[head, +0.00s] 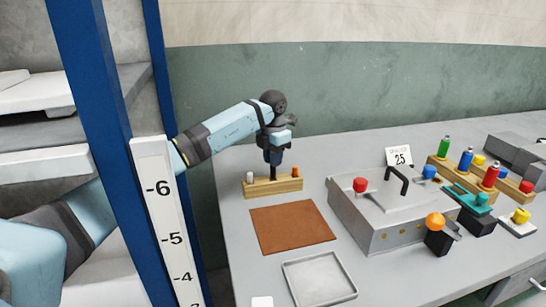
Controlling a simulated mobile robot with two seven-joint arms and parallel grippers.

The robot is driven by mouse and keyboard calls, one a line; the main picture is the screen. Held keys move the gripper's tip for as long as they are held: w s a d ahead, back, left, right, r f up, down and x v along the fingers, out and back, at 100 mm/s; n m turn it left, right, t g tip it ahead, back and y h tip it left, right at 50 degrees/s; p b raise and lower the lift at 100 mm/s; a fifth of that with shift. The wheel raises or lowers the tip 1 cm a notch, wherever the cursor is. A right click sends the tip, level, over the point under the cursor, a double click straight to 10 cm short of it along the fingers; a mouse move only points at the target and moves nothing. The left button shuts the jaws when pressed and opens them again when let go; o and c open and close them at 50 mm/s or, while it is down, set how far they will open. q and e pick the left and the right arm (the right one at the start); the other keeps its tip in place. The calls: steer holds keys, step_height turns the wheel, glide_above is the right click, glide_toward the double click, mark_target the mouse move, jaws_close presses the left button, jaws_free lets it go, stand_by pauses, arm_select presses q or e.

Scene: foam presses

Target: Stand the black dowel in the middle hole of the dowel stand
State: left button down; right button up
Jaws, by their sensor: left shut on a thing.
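The wooden dowel stand (272,187) sits on the grey table near its back left. A white dowel (250,178) stands at its left end and an orange dowel (295,172) at its right end. My left gripper (273,163) points down over the middle of the stand and is shut on the black dowel (273,174). The dowel is upright, and its lower end meets the stand's middle in the picture. I cannot tell whether it is in the hole or just above it. My right gripper is out of view.
A brown mat (291,228) and a grey tray (319,279) lie in front of the stand. A grey press (390,215) with a black handle stands to the right. Several coloured bottles stand in a wooden rack (453,170) farther right. A blue post (95,90) rises at left.

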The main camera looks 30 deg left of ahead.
mark_target(273, 178)
arm_select(q)
steer(key=shift+f+b, duration=0.6)
steer(key=shift+f, duration=1.55)
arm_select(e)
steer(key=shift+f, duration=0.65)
arm_select(q)
steer(key=c, duration=1)
jaws_free()
step_height(273, 178, up, 13)
steer(key=shift+r+p, duration=0.1)
steer(key=shift+p, duration=0.75)
steer(key=shift+r, duration=0.35)
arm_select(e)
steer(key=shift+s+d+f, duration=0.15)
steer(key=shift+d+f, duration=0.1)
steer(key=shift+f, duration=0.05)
arm_select(q)
steer(key=shift+s+f, duration=0.1)
steer(key=shift+f, duration=0.05)
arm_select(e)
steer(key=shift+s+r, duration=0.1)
